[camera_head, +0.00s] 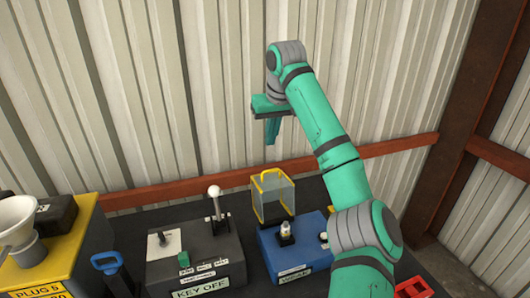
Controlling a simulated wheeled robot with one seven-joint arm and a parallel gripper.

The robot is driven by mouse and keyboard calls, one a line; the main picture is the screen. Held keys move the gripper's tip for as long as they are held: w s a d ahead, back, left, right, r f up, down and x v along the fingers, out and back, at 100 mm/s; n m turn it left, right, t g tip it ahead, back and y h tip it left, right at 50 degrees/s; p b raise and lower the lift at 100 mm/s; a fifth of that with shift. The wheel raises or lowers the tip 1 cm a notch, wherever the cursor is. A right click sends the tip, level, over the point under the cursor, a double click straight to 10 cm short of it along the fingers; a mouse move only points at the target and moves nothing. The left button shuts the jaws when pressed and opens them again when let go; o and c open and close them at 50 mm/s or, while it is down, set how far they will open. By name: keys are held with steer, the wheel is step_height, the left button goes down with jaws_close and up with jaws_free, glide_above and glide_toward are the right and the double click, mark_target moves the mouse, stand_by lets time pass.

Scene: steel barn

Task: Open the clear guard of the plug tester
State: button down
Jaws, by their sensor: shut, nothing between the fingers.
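The plug tester (292,247) is a blue box on the dark bench, low in the middle of the head view. Its clear guard (278,196), with yellow edges, stands up from the top of the box, behind a small plug-like piece (285,233). I cannot tell from this view whether the guard is fully raised. My gripper (271,140) is shut and empty, pointing down in the air above the guard, apart from it. My green arm covers the right side of the tester.
A grey box with levers (195,262), labelled KEY OFF, stands left of the tester. Further left are a blue handle (107,262) and a yellow box (62,262) with a pale funnel (16,225). A red item (413,288) lies at the right. A corrugated wall is behind the bench.

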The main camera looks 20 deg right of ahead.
glide_above(270, 177)
steer(key=w, duration=0.1)
step_height(270, 177, down, 9)
steer(key=shift+w+d+f, duration=0.1)
steer(key=shift+w, duration=0.05)
steer(key=shift+s, duration=0.85)
